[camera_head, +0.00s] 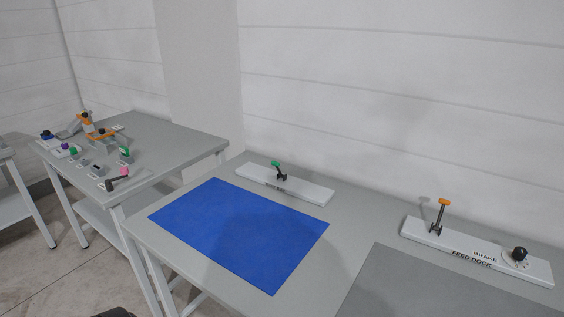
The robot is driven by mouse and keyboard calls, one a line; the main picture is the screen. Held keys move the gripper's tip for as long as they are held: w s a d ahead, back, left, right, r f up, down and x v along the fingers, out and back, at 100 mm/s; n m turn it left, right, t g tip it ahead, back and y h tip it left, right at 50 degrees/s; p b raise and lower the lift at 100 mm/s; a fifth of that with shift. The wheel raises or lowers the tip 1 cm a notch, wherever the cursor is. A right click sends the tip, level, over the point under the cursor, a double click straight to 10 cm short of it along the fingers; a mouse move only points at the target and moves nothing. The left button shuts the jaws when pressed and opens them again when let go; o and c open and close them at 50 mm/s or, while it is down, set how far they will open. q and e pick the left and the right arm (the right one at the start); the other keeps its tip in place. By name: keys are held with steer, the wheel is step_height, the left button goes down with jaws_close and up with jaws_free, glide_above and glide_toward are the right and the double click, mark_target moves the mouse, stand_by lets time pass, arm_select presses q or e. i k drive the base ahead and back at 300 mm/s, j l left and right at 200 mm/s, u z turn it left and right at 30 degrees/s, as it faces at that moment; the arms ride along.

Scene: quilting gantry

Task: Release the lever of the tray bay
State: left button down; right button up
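A white base plate (309,189) lies at the back of the near table, behind a blue mat. A small dark lever with a green handle (275,163) stands up from it, leaning slightly to the left. The lettering on the plate's front is too small to read surely; it may name the tray bay. The blue mat (240,233) lies flat and bare in front of the plate. Neither of my grippers shows in the head view.
At right, a white plate marked "FEED DOCK" (413,229) carries an upright orange-topped lever (442,212) and a black knob (519,254) near "BRAKE". A grey mat (430,290) lies before it. The left table (185,150) holds several small tools and parts. A white wall stands behind.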

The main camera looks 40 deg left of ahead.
mark_target(276, 164)
steer(key=j, duration=0.6)
steer(key=k+j+z, duration=0.1)
steer(key=j, duration=1.15)
steer(key=k, duration=0.05)
